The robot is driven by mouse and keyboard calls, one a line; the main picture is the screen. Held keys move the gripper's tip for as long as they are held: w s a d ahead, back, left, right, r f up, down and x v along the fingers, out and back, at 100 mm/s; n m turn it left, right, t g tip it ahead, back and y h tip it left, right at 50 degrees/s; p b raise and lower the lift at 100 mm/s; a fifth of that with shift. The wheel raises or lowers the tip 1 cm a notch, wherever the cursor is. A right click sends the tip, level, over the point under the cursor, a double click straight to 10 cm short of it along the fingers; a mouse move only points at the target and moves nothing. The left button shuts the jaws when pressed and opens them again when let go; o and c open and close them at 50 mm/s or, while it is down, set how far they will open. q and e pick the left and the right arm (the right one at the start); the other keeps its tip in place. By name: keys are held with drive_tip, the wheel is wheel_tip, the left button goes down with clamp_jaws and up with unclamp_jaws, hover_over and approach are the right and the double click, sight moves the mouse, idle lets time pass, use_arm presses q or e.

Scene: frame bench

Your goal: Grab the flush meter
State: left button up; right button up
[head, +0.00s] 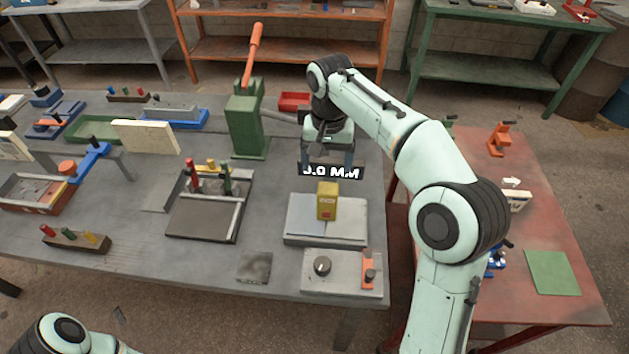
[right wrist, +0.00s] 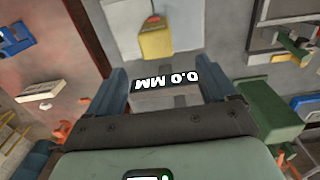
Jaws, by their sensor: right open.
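The flush meter appears to be the small yellow block (head: 327,201) standing on a pair of grey plates (head: 302,219). It also shows at the top of the right wrist view (right wrist: 155,42). A dark readout sign marked 0.0 MM (head: 331,171) shows behind and above the block in the head view. My right gripper (head: 329,158) is open, above and behind the yellow block and apart from it. In the right wrist view the readout shows between its two fingers (right wrist: 164,78); I cannot tell its exact depth. My left gripper is out of view.
A green lever press (head: 244,125) stands left of my right gripper, with a red tray (head: 294,101) behind. A grey box with a knob (head: 319,268) lies in front of the plates. A red table (head: 520,285) stands to the right.

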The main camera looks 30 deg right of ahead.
sight(327, 189)
drive_tip(key=f, duration=0.2)
drive_tip(key=f+b, duration=0.1)
drive_tip(key=f, duration=0.2)
drive_tip(key=s+f, duration=0.1)
drive_tip(key=f, duration=0.1)
drive_tip(key=shift+f+b, duration=0.3)
drive_tip(key=shift+w+f, duration=0.1)
drive_tip(key=shift+f, duration=0.4)
drive_tip(key=f, duration=0.4)
drive_tip(key=shift+w+d+f, duration=0.1)
drive_tip(key=shift+d+f, duration=0.1)
drive_tip(key=shift+f, duration=0.1)
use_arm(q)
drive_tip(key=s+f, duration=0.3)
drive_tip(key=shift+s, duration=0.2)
use_arm(e)
drive_tip(key=shift+r, duration=0.1)
drive_tip(key=c, duration=1.2)
